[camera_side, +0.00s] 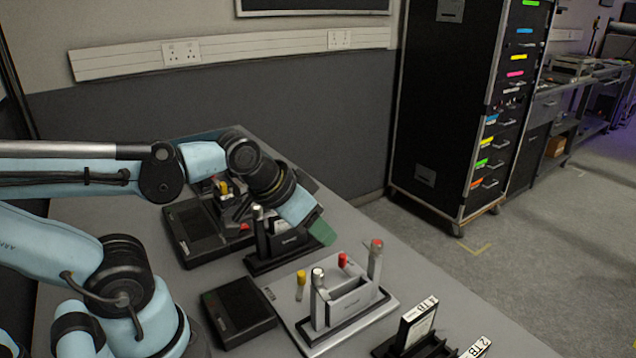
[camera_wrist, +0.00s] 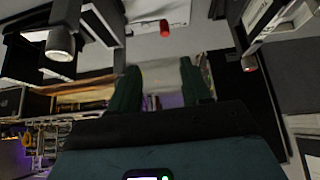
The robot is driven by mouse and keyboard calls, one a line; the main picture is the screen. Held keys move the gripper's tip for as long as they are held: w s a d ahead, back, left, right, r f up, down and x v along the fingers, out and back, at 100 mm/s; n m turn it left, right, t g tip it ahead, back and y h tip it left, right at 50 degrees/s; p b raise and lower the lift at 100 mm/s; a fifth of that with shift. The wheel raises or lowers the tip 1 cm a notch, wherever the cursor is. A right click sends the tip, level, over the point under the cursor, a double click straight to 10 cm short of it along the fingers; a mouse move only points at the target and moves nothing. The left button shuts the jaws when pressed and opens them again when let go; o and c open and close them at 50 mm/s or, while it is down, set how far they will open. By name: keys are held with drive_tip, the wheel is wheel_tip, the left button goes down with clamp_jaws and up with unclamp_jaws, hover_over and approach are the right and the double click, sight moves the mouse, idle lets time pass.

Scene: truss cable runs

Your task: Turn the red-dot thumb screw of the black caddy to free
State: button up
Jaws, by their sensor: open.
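The black caddy (camera_side: 285,243) stands on the table in the side view, upright on a black base. A pale-capped post (camera_side: 258,212) rises at its left end. Its right end is partly hidden behind my gripper, and I see no red dot on it there. My gripper (camera_side: 322,233) is tilted down to the right, its green fingers in front of the caddy's right end. In the wrist view the fingers of my gripper (camera_wrist: 160,87) are apart with nothing between them. A round screw head with a reddish face (camera_wrist: 248,63) shows right of them, and a pale knob (camera_wrist: 61,44) left.
A silver caddy (camera_side: 384,302) stands nearer the camera, with yellow and red-topped posts and a red-dotted silver post (camera_side: 376,258). A black box (camera_side: 238,312) lies left of it. A larger black device (camera_side: 190,236) is behind. Labelled drives (camera_side: 417,322) stand at the front right.

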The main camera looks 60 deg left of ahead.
drive_tip(key=w+a+r+n+g, duration=0.45)
drive_tip(key=a+n, duration=0.25)
drive_tip(key=n, duration=0.2)
drive_tip(key=w+a+r+n+g, duration=0.3)
drive_tip(key=a+r+n, duration=0.35)
drive_tip(key=n, duration=0.25)
wheel_tip(320, 180, down, 12)
drive_tip(key=shift+f, duration=0.15)
clamp_jaws()
